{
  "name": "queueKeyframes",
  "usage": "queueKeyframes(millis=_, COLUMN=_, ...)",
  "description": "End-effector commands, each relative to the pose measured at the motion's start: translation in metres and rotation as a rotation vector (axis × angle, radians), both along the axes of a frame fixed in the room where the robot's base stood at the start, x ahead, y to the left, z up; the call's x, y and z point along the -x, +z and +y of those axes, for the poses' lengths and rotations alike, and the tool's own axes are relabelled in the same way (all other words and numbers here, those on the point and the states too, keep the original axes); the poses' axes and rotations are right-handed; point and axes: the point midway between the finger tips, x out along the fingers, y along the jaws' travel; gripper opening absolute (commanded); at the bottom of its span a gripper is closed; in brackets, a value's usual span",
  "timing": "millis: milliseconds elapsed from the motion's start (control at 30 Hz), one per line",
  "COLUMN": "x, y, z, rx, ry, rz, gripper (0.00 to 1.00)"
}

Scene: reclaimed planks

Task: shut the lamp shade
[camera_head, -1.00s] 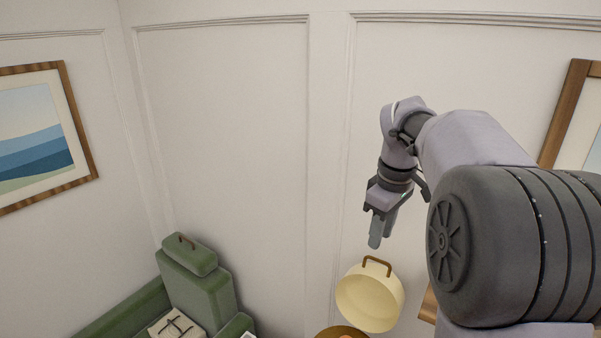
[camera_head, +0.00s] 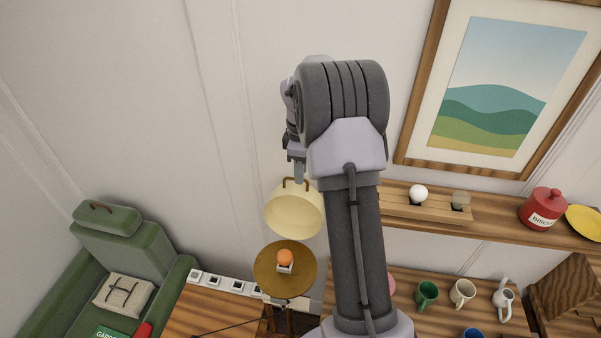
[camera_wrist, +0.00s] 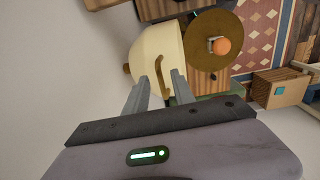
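The lamp shade (camera_head: 293,212) is a cream bowl with a brown handle (camera_head: 296,183) on its upper edge. It stands tipped up, its hollow facing the camera, above and behind the round brown lamp base (camera_head: 264,270). An orange ball (camera_head: 285,257) sits uncovered on the base. My gripper (camera_head: 298,178) points down at the handle. In the wrist view my gripper (camera_wrist: 161,76) is open, with the handle (camera_wrist: 164,80) showing between its fingertips and the shade (camera_wrist: 155,48) just beyond. Whether a finger touches the handle I cannot tell.
A green armchair (camera_head: 134,240) stands at the left. A wooden shelf (camera_head: 400,212) with a red jar (camera_head: 543,208) runs along the wall at the right. Several mugs stand on the wooden surface below it. The wall (camera_head: 130,90) is close behind the shade.

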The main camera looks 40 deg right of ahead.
Motion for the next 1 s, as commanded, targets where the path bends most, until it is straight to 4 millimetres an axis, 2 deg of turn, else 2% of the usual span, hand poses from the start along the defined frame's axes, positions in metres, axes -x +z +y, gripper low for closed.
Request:
queueKeyframes(millis=133, x=0.0, y=-0.0108, z=-0.0001, rx=0.001, ry=0.001, rz=0.001, gripper=0.31)
queueKeyframes(millis=367, x=-0.0001, y=-0.0123, z=0.0, rx=0.0, ry=0.001, rz=0.0, gripper=0.31)
queueKeyframes(millis=400, x=-0.0001, y=-0.0123, z=0.0, rx=0.0, ry=0.001, rz=0.0, gripper=0.29)
queueKeyframes(millis=533, x=-0.0001, y=-0.0121, z=0.0, rx=0.0, ry=0.001, rz=0.0, gripper=0.03)
queueKeyframes(millis=567, x=-0.0001, y=-0.0121, z=0.0, rx=0.0, ry=0.001, rz=0.0, gripper=0.0)
queueKeyframes(millis=1000, x=-0.0001, y=-0.012, z=0.0002, rx=0.0, ry=0.001, rz=0.0, gripper=0.0)
